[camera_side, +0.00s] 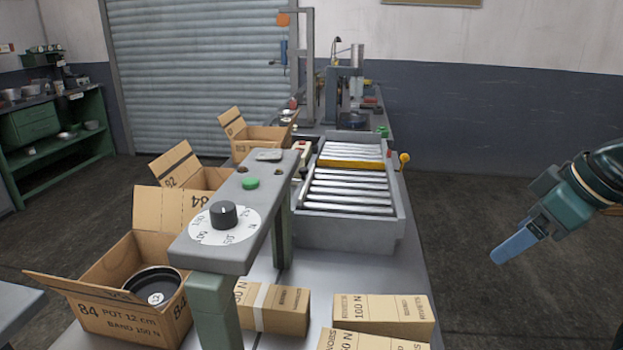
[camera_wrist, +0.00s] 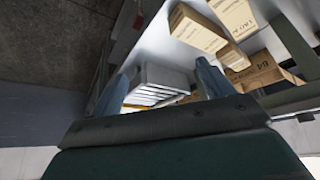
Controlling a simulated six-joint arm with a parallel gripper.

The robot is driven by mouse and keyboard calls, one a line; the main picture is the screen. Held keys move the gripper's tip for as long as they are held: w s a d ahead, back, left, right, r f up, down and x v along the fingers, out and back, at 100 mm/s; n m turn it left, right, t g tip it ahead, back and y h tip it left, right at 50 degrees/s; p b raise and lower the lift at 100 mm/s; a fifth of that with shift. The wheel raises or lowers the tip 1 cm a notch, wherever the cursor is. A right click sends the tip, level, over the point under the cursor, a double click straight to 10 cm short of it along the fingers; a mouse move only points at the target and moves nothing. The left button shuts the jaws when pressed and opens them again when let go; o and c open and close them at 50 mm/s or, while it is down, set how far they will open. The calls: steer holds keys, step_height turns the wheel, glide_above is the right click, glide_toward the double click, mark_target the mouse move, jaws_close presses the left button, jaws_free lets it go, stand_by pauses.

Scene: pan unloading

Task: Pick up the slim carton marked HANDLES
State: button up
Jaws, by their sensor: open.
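Small brown cartons lie on the grey bench at the front in the side view: one with a pale tape band (camera_side: 274,308), one at the right (camera_side: 385,314) and one cut off at the bottom edge (camera_side: 368,341). Their small print is too blurred for me to tell which is marked HANDLES. My gripper (camera_side: 515,248) is at the right, in the air beyond the bench edge and apart from the cartons. In the wrist view my gripper (camera_wrist: 162,72) has its two blue fingers spread with nothing held between them. Cartons (camera_wrist: 197,29) show beyond the fingers there.
A roller tray (camera_side: 400,228) stands on the bench behind the cartons. A raised grey panel with a dial (camera_side: 224,214) overhangs the bench. An open box marked 84 (camera_side: 122,318) holds a dark pot (camera_side: 152,287). More open boxes (camera_side: 262,136) stand further back.

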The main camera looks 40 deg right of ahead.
steer(key=w+a+n+y, duration=0.1)
steer(key=w+a+n, duration=0.1)
steer(key=w+a, duration=0.35)
steer(key=w+a+n+y, duration=0.1)
steer(key=w+a+n, duration=0.1)
steer(key=w, duration=0.6)
steer(key=n+g+y, duration=0.1)
steer(key=n+y, duration=0.1)
steer(key=n, duration=0.2)
glide_toward(269, 297)
steer(key=shift+s+d+r, duration=0.15)
steer(key=shift+d+r, duration=0.45)
steer(key=shift+r, duration=0.05)
steer(key=shift+w+a+f+n, duration=0.25)
steer(key=shift+a+f+n, duration=0.05)
steer(key=shift+a, duration=0.15)
steer(key=shift+f, duration=0.1)
steer(key=shift+x, duration=4.15)
steer(key=shift+s+f, duration=0.1)
steer(key=shift+f, duration=0.05)
steer(key=shift+x, duration=2.45)
